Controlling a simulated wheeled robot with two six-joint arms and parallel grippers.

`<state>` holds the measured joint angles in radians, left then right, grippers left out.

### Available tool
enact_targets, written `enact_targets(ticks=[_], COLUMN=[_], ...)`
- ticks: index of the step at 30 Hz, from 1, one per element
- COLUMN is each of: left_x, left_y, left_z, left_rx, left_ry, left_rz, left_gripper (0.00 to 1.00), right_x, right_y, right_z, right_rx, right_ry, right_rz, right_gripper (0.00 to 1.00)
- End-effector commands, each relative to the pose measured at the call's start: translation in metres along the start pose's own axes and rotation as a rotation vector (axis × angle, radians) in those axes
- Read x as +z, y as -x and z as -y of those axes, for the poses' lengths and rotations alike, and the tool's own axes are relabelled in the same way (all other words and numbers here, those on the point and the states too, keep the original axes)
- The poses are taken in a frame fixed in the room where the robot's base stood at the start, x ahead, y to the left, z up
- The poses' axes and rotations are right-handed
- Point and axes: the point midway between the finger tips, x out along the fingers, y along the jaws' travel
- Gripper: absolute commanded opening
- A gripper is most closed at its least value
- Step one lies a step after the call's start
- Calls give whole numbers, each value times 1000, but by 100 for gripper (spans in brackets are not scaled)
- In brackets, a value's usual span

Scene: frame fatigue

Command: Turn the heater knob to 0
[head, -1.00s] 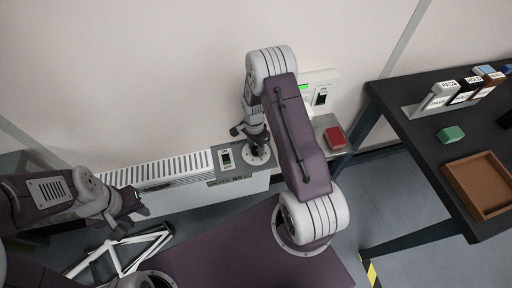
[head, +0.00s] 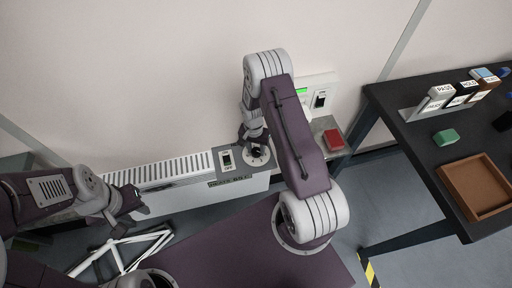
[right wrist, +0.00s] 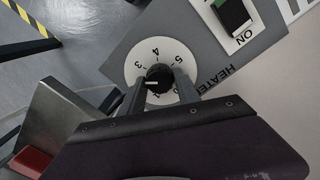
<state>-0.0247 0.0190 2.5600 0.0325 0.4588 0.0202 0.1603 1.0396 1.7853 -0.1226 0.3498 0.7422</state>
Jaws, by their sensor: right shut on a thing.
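The black heater knob (right wrist: 159,77) sits on a round white dial (right wrist: 146,60) marked 3, 4 and 5; its lower numbers are partly hidden by my fingers. The knob's white mark is toward the left in the right wrist view, below the 3; I cannot read the exact number. My right gripper (right wrist: 160,86) is shut on the knob, one finger on each side. In the head view the dial (head: 258,161) is on the heater's top panel, under my right gripper (head: 256,150). My left gripper (head: 133,203) is away to the left; its jaw opening is unclear.
The heater (head: 176,172) stands along the wall, with a rocker switch (head: 226,159) beside the dial. A red block (head: 334,140) lies right of it. A dark table (head: 425,150) at right holds a brown tray (head: 464,193) and green block (head: 448,135). A white bike frame (head: 118,254) is lower left.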

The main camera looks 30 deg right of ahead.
Motion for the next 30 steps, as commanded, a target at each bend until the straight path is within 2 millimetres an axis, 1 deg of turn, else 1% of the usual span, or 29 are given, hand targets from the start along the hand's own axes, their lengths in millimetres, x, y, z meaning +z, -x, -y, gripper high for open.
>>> enact_targets(ticks=[1, 17, 30], left_x=[0, -2, -5], left_y=[4, 24, 45], left_z=[0, 0, -1], left_rx=[0, 0, 0], left_ry=[0, 0, 0], left_rz=[0, 0, 0], left_gripper=[36, 36, 36], right_x=[0, 1, 2], right_y=[2, 2, 3], right_z=[0, 0, -1], right_rx=[1, 1, 0], right_ry=[42, 545, 962], right_rz=[-1, -27, -49], right_gripper=[0, 0, 0])
